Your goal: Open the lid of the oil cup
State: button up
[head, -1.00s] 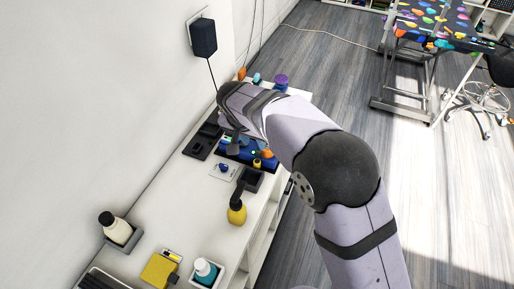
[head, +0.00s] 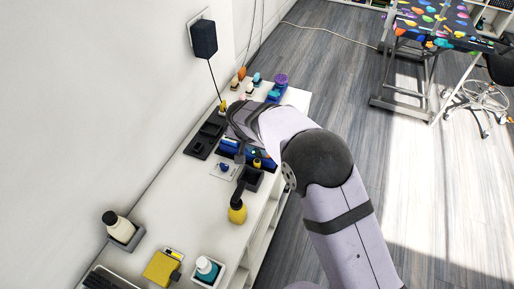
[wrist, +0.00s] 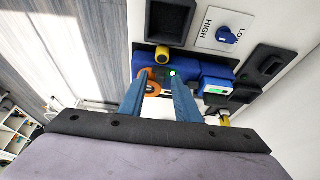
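In the wrist view my gripper (wrist: 160,82) has its two blue fingers apart, pointing at a blue unit (wrist: 186,66) with a lit green spot. An orange round part (wrist: 148,83) shows by the left fingertip, partly covered by it; I cannot tell whether they touch. A small yellow round-ended part (wrist: 162,54) sits on the unit's edge just beyond the fingertips. I cannot tell for sure which part is the oil cup or its lid. In the head view the blue unit (head: 232,147) is partly hidden by my arm, and the yellow part (head: 257,163) is at its near edge.
A black square tray (head: 252,178) and a blue HIGH/LOW dial (head: 224,167) lie beside the unit. A yellow bottle with a black top (head: 237,210) stands nearer. A black holder (head: 203,140) is left of the unit, near the wall. The counter's middle left is clear.

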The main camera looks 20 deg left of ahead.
grip_shut()
jog(key=shift+w+r+g+p, duration=0.3)
jog(key=shift+w+r+p, duration=0.05)
jog(key=shift+p, duration=0.8)
jog(key=shift+w+f+g+p, duration=0.25)
jog(key=shift+w+g+p, duration=0.1)
jog(key=shift+g+p, duration=0.5)
jog(key=shift+o, duration=0.9)
grip_release()
